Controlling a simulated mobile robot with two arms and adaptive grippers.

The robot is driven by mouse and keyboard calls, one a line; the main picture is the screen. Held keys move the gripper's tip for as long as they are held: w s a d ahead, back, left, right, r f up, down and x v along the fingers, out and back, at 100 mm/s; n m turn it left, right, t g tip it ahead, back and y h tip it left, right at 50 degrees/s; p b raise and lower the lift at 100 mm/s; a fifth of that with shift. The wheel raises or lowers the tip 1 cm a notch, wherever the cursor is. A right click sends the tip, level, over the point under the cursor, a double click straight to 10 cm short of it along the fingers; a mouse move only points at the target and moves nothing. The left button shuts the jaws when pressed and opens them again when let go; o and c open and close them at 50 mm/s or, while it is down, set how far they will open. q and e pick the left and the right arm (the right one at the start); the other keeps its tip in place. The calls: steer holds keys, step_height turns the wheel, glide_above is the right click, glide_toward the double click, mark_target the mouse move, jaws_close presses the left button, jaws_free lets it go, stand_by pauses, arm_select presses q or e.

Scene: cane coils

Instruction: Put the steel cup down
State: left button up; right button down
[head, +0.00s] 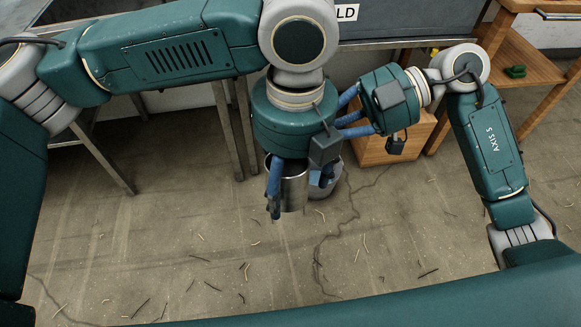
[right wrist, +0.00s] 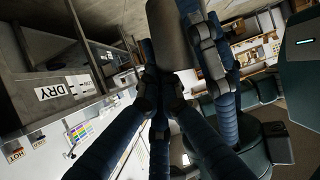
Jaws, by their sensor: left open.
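The steel cup (head: 293,190) is a shiny metal cylinder in the middle of the head view, between the blue fingers of my left gripper (head: 299,188). That gripper points down and is open around the cup; its wrist covers the cup's upper part. My right gripper (head: 343,113) reaches in from the right, its blue fingertips hidden behind the left wrist. In the right wrist view its fingers (right wrist: 161,88) converge close to the end of a grey cylinder, probably the cup (right wrist: 170,30), with left fingers beside it. I cannot tell whether they hold it.
A grey container (head: 328,190) stands behind the cup, partly hidden. A wooden box (head: 378,150) stands behind my right gripper. A metal tank (head: 420,20) lines the back, and a wooden shelf (head: 520,65) is at the right. The floor is open, with scattered cane scraps.

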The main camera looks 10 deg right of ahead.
arm_select(q)
steer(key=shift+s, duration=0.1)
steer(key=c, duration=1.2)
arm_select(e)
steer(key=shift+w, duration=0.1)
arm_select(q)
steer(key=shift+d, duration=0.1)
arm_select(e)
steer(key=c, duration=1.9)
jaws_free()
steer(key=shift+o, duration=0.2)
